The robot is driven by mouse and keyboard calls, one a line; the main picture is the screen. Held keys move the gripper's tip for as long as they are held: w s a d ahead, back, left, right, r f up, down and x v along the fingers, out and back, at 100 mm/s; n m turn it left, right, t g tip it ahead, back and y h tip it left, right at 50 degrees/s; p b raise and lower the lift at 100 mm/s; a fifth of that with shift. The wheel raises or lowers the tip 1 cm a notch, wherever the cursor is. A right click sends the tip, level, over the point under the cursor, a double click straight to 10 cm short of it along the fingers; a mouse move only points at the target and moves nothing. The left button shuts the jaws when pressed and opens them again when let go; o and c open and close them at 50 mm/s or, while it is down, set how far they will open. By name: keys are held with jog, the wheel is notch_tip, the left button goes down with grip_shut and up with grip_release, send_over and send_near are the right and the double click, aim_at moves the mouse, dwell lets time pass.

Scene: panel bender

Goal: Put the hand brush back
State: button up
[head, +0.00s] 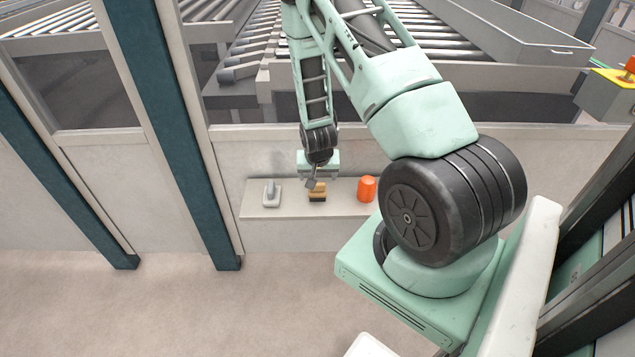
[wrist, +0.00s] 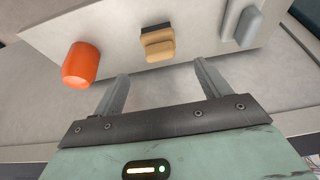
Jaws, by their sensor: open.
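The hand brush (head: 317,193), tan wood with dark bristles, rests on a pale narrow shelf (head: 294,211), in the middle of it. It also shows in the wrist view (wrist: 157,46), beyond the fingertips and between their lines. My gripper (head: 314,181) is just over the brush in the head view and partly overlaps it there. In the wrist view my gripper (wrist: 160,80) has its two grey fingers wide apart with nothing between them. A clear gap shows between the fingertips and the brush.
An orange cylinder (head: 366,189) stands on the shelf right of the brush. A grey tool with a flat base (head: 271,193) sits left of it. A wall panel (head: 270,155) rises behind the shelf, and dark posts (head: 180,130) stand at left. The floor (head: 200,310) in front is clear.

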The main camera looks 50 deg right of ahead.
jog(key=a+r+n+y, duration=0.1)
jog(key=a+r+n, duration=0.1)
jog(key=a+r, duration=0.5)
jog(key=a+r+n+y, duration=0.2)
jog(key=a+r+n, duration=0.15)
jog(key=a, duration=0.75)
jog(key=a+r+n+y, duration=0.1)
jog(key=a+r+n, duration=0.1)
jog(key=a+r, duration=0.55)
jog(key=s+a+r+n+g, duration=0.1)
jog(key=s+a+r+n, duration=0.3)
jog(key=s+a, duration=0.4)
jog(key=s+a+r+n+g, duration=0.2)
jog(key=s+a+r+n, duration=0.3)
jog(key=s+a, duration=0.3)
jog(key=s+n, duration=0.1)
jog(key=s, duration=0.3)
jog(key=shift+s+r, duration=0.3)
